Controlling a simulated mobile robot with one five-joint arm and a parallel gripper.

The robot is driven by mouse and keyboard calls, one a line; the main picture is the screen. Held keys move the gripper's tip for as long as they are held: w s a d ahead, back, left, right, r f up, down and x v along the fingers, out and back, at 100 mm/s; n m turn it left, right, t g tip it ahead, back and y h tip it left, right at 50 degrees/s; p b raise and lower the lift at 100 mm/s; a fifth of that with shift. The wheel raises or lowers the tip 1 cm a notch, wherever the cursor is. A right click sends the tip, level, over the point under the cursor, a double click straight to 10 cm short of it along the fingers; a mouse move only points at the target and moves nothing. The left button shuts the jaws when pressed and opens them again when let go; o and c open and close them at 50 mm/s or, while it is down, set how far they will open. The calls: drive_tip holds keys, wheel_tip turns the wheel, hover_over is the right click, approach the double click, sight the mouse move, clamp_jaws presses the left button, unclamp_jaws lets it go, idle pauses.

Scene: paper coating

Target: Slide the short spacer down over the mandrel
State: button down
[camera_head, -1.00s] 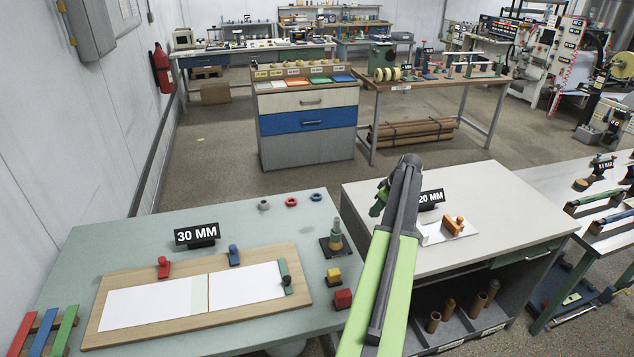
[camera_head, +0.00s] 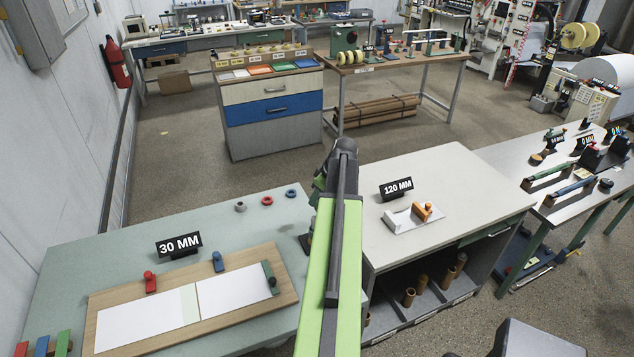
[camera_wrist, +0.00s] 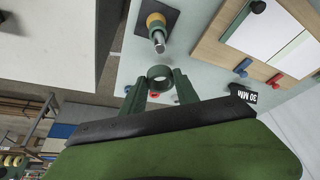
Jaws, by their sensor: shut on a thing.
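My gripper (camera_wrist: 159,82) is shut on a green ring, the short spacer (camera_wrist: 152,72), in the wrist view. The ring's open hole shows between the two green fingers. The mandrel (camera_wrist: 158,43) stands on a dark square base (camera_wrist: 142,20), with a silver tip, a green part and a wood-coloured ring on it. The spacer is beside the mandrel's tip in this view, apart from it. In the head view my arm hides the mandrel; only part of its dark base (camera_head: 306,243) shows. My gripper (camera_head: 321,184) is partly hidden there by my own wrist.
The pale green table holds a 30 MM sign (camera_head: 178,244), a wooden board (camera_head: 240,311) with white sheets, and grey (camera_head: 240,207), red (camera_head: 267,201) and blue (camera_head: 291,193) rings. A pale table (camera_head: 430,170) with a 120 MM sign (camera_head: 396,188) stands to the right.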

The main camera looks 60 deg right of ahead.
drive_tip(key=shift+a+r, duration=0.4)
drive_tip(key=shift+a, duration=0.05)
drive_tip(key=shift+f, duration=0.15)
drive_tip(key=shift+d, duration=0.1)
wheel_tip(320, 180, down, 6)
drive_tip(key=b, duration=0.6)
idle(1.3)
drive_tip(key=shift+f+b, duration=0.4)
drive_tip(key=shift+b, duration=0.15)
drive_tip(key=shift+f+b, duration=1.55)
drive_tip(key=c, duration=0.8)
unclamp_jaws()
drive_tip(key=shift+c, duration=0.2)
